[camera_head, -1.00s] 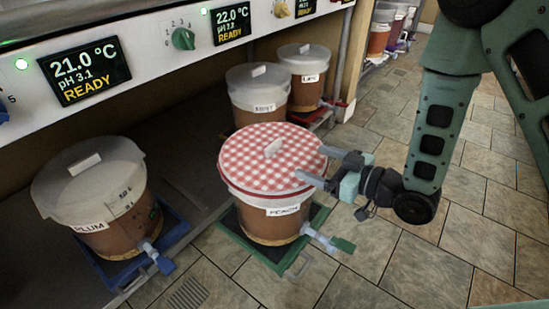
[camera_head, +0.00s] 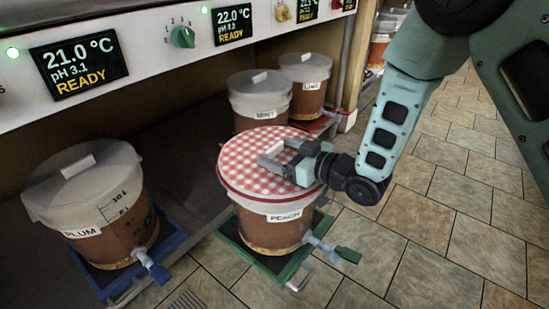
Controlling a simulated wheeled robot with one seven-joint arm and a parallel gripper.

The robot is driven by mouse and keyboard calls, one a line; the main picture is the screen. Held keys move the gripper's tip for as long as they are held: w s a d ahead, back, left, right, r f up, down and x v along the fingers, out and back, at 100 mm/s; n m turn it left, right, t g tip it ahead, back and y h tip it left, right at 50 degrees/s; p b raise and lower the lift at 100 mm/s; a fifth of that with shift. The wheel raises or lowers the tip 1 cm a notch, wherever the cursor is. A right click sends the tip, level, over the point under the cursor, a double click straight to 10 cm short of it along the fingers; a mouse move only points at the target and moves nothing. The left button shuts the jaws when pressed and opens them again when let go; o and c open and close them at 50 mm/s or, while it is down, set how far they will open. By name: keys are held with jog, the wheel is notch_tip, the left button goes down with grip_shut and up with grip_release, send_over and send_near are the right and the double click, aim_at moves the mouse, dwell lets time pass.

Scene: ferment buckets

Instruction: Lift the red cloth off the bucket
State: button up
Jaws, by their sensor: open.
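The red cloth (camera_head: 248,163) is a red and white checked round piece lying over the top of the bucket labelled PEACH (camera_head: 268,230). A pale handle shows at the middle of the cloth, partly hidden behind my gripper. My gripper (camera_head: 273,158) is over the right half of the cloth, its two fingers pointing left. The fingers are apart and lie on either side of the handle, or just above it; I cannot tell whether they touch it. The cloth lies flat on the bucket's top.
The PEACH bucket stands on a green-edged tray (camera_head: 290,268), its tap (camera_head: 335,250) sticking out right. A PLUM bucket (camera_head: 95,225) stands left on a blue tray (camera_head: 172,245). Two more buckets stand behind. A control panel (camera_head: 140,45) overhangs at the back. Tiled floor is free on the right.

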jog(key=c, duration=1.1)
